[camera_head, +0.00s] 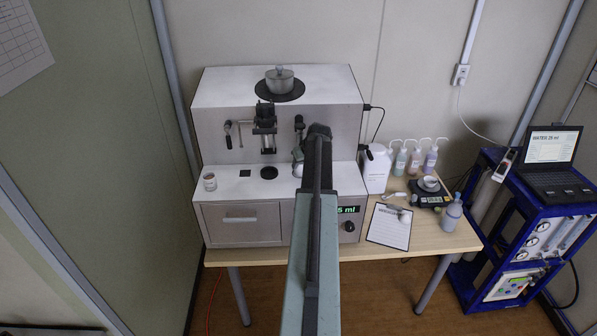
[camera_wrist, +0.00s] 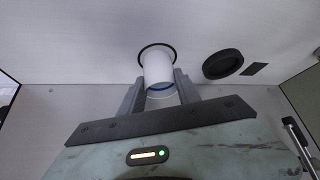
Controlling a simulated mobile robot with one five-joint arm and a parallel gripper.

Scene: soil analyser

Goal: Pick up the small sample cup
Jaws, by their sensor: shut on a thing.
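In the wrist view, a small white cup (camera_wrist: 158,66) with a blue band near its lower end is between the two fingers of my gripper (camera_wrist: 159,82). The gripper is shut on it. A black ring (camera_wrist: 143,49) shows around the cup's far end; I cannot tell whether the cup sits in it or is above it. In the head view, my arm hides most of the gripper, and a bit of white, probably the cup (camera_head: 297,169), shows at the arm's left side.
The analyser (camera_head: 220,125) has a black round disc (camera_head: 269,173) and a black square (camera_head: 245,173) on its ledge, left of my arm. A small labelled jar (camera_head: 210,182) stands further left. A pot (camera_head: 280,79) sits on top. Bottles (camera_head: 431,160) and a scale (camera_head: 428,198) stand right.

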